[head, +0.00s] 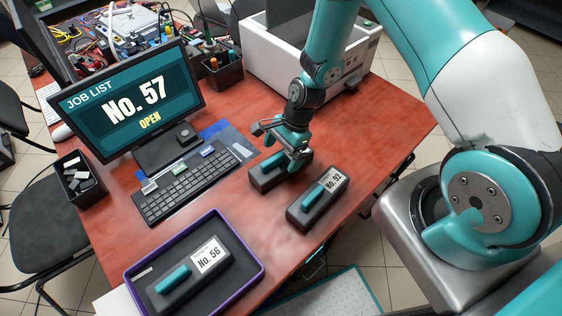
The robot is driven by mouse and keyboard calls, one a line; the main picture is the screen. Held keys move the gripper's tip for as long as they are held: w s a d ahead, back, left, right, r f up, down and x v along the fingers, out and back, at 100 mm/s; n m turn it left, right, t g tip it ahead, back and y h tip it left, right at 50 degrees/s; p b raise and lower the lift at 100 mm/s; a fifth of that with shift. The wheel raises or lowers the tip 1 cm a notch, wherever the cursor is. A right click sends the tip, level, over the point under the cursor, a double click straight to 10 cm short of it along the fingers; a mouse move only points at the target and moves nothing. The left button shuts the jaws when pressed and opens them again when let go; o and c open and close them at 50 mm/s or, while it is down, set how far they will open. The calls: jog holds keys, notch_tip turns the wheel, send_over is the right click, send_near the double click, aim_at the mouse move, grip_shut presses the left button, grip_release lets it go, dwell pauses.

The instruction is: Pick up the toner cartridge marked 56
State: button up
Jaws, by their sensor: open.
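The toner cartridge marked No. 56 (190,280) is a dark block with a teal grip and a white label. It lies in a purple-rimmed tray (257,260) at the table's front. My gripper (292,158) is open, well behind and to the right of it. It is over another dark cartridge (262,181) with a teal grip, whose label I cannot see. The gripper partly hides that cartridge, and I cannot tell whether they touch. A third cartridge, marked No. 92 (308,213), lies to the right, in front of my gripper.
A monitor (140,100) reads "JOB LIST No. 57 OPEN". A keyboard (190,185) lies before it. A black bin (80,180) is at left, a pen holder (222,75) and a white printer-like box (270,62) at the back. Red tabletop is bare between tray and cartridges.

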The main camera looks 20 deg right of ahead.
aim_at(282, 162)
jog(key=shift+p+x, duration=0.4)
jog(key=shift+x, duration=1.3)
jog(key=shift+w+d, duration=0.15)
jog(key=c, duration=1.3)
jog(key=shift+c, duration=0.5)
jog(key=shift+r, duration=0.1)
